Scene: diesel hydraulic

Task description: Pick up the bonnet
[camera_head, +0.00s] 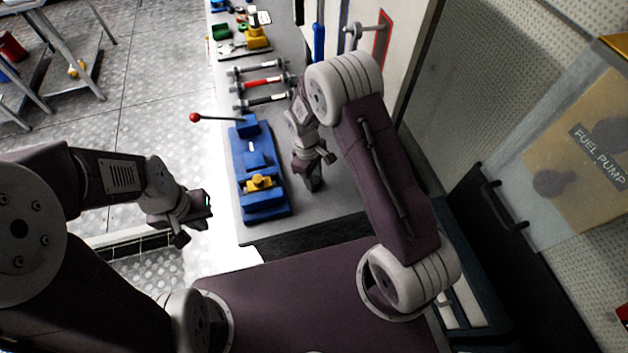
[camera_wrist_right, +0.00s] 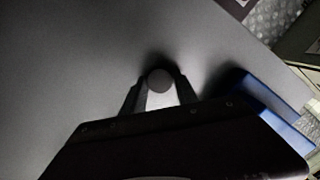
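No part is clearly identifiable as the bonnet. In the right wrist view, a small round grey part (camera_wrist_right: 159,80) sits between the fingertips of my right gripper (camera_wrist_right: 158,88). A paler area shows below it between the fingers. I cannot tell whether the fingers press on it. In the head view, my right gripper (camera_head: 318,172) points down low over the grey bench top, right of the blue fixture; the grey part is not distinguishable there. My left gripper (camera_head: 192,220) is off the bench's left side, its fingers apart and nothing visible between them.
The blue fixture (camera_head: 254,160) carries a yellow part (camera_head: 259,183) and a red-knobbed lever (camera_head: 195,117). Several rods (camera_head: 262,85) lie farther back on the bench (camera_head: 330,205). A fuel pump panel (camera_head: 590,150) stands at the right.

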